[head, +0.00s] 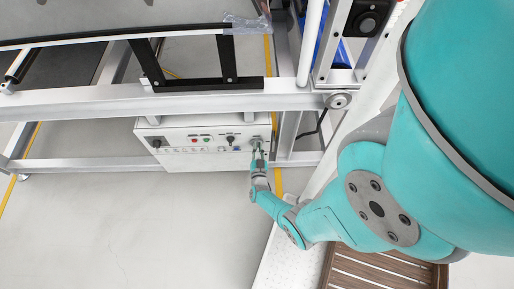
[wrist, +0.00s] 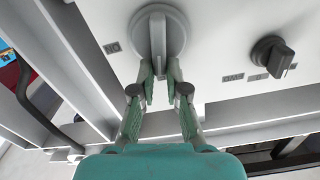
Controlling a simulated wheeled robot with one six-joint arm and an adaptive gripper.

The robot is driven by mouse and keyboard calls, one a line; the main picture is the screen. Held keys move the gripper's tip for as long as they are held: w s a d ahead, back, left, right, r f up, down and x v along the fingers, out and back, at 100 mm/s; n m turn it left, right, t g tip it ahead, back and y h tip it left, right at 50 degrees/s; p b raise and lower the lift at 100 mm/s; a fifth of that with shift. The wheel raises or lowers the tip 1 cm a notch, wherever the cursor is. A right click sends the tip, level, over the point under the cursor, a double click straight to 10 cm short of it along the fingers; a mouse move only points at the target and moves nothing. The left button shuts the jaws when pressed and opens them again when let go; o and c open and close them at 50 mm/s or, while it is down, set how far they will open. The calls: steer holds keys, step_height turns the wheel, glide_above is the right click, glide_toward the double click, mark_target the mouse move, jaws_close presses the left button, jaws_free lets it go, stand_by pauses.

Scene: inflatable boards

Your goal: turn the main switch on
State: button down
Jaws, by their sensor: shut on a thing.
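The main switch (wrist: 158,22) is a large round grey rotary knob with a raised bar handle on a white control box (head: 200,160). In the wrist view its handle points straight down the picture, toward my gripper. My gripper (wrist: 160,76) is shut on the handle, with one green-padded finger on each side of it. In the head view my gripper (head: 257,150) is at the right end of the box's front, and it and my arm hide most of the switch there.
A black knob (wrist: 272,57) sits right of the switch. Red (head: 194,139) and green (head: 207,139) buttons and another black knob (head: 156,143) are farther left in the head view. A metal frame beam (head: 120,103) runs above the box. The floor (head: 130,230) in front is clear.

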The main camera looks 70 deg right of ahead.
steer(key=shift+s+d+f+m, duration=0.15)
steer(key=shift+s+f+m, duration=0.25)
steer(key=shift+m, duration=2.15)
steer(key=shift+s+d+f+m, duration=0.1)
steer(key=shift+s+f+m, duration=0.25)
steer(key=shift+m, duration=2.25)
steer(key=shift+s+d+f+m, duration=0.2)
steer(key=shift+f+m, duration=0.35)
steer(key=shift+m, duration=2)
steer(key=shift+a, duration=0.1)
steer(key=c, duration=1.2)
jaws_free()
steer(key=shift+v, duration=6)
